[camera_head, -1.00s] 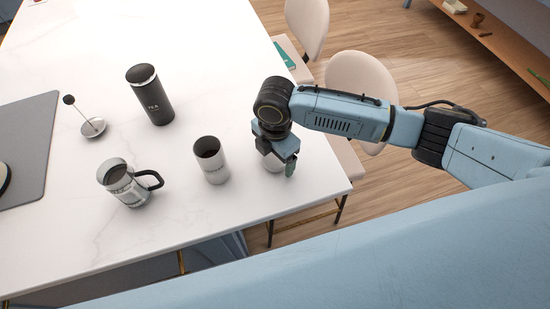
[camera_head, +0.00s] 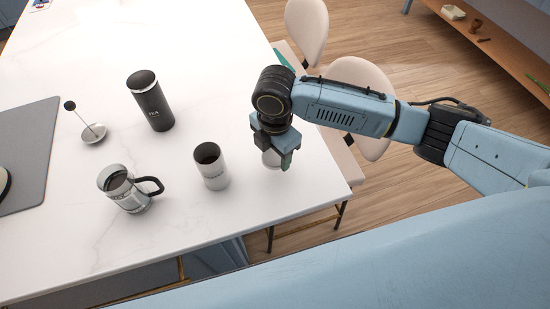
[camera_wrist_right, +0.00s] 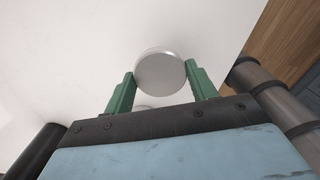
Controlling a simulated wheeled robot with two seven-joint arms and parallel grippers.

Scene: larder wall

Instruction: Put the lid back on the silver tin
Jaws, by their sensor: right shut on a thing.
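The silver tin (camera_head: 213,177) stands upright and open on the white table, its dark inside showing. My right gripper (camera_head: 275,155) is to the right of the tin, pointing down near the table's right edge. It is shut on a round silver lid (camera_head: 271,159), which shows below the fingers. In the right wrist view the lid (camera_wrist_right: 160,73) is a plain disc between the green fingertips. A small pale shape below it there is mostly hidden, and I cannot tell what it is. My left gripper is not in view.
A glass jug with a black handle (camera_head: 124,187) stands left of the tin. A black flask (camera_head: 151,103) stands behind it. A plunger (camera_head: 93,133) and a grey mat (camera_head: 22,160) lie farther left. Chairs (camera_head: 350,85) stand beyond the table's right edge. The table between tin and flask is clear.

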